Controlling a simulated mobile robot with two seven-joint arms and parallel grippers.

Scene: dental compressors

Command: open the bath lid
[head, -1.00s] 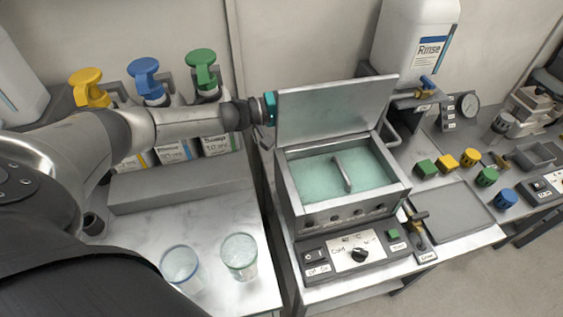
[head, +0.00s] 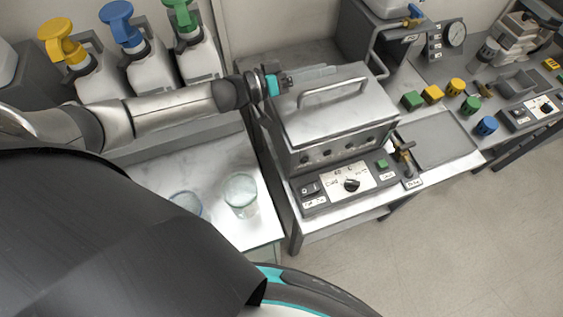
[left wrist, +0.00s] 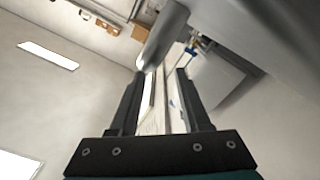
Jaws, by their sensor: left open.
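The bath (head: 340,150) is a grey metal box on the bench. Its lid (head: 335,115) now lies down over the top, with a bar handle (head: 333,93) on it. A pale translucent strip shows behind the lid's far edge; I cannot tell whether it is bath liquid. My left gripper (head: 287,81) is at the lid's far left corner, beside the handle's left end, and contact is unclear. In the left wrist view the jaws (left wrist: 160,75) are open, with a grey rounded bar beyond the fingertips. My right gripper is out of view.
Pump bottles (head: 135,60) stand at the back left. Two glasses (head: 240,193) are on the left bench. Coloured blocks (head: 433,94) and an empty tray (head: 435,140) are to the right.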

